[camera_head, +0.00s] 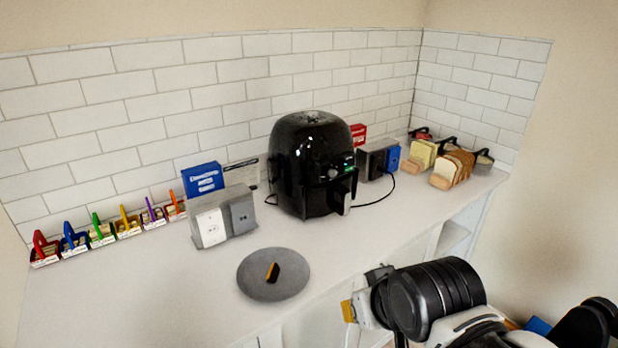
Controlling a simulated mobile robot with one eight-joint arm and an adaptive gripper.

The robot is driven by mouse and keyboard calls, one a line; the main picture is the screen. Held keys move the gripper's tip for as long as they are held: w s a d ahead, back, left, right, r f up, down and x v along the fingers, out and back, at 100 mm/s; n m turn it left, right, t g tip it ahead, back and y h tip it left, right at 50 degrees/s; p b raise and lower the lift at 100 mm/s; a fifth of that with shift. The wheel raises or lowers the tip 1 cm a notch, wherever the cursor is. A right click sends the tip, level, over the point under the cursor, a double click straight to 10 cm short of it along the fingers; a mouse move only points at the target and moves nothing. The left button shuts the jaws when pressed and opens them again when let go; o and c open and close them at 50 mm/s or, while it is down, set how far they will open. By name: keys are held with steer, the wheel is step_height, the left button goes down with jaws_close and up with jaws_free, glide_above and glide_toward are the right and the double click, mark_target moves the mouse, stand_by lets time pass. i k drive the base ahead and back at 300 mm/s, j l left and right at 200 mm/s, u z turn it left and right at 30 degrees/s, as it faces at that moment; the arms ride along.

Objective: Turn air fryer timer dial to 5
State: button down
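The black air fryer (300,150) stands upright on the white counter against the tiled wall. Its front faces right and toward me, with small green-lit controls (340,165) on the upper front and a handle below. A small round dial (333,173) seems to sit among these controls, but its marks and setting are too small to read. My gripper (350,310) is at the lower right, at the counter's front edge, well apart from the air fryer. Its fingers are too small and partly hidden to tell whether they are open.
A grey round plate (258,288) with a dark and orange item lies on the counter. Outlet boxes (222,217) stand left of the fryer; others (378,160) stand right, with a black cord.

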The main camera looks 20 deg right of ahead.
mark_target(331, 173)
steer(key=j+z, duration=0.15)
steer(key=z, duration=0.2)
steer(key=i+j+z, duration=0.1)
steer(key=z, duration=0.25)
steer(key=j+z, duration=0.35)
